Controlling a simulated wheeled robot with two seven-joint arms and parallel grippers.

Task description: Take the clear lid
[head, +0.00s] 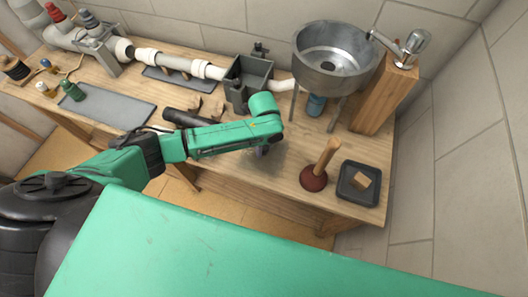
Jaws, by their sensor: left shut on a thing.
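My left arm comes in from the left, over the front of the wooden bench. Its gripper (262,151) points down below the green wrist, near the bench top. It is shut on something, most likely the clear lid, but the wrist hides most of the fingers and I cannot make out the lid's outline. The grey open-topped box (247,84) in the pipe line stands behind the wrist, and its inside shows with no lid visible on it. My right gripper is not in view.
A plunger (316,177) and a black tray (357,188) with a wooden block (361,180) are right of the gripper. A steel sink (333,62) stands behind, beside a wooden post (384,95). A grey mat (110,107) with a green bottle (72,91) lies left.

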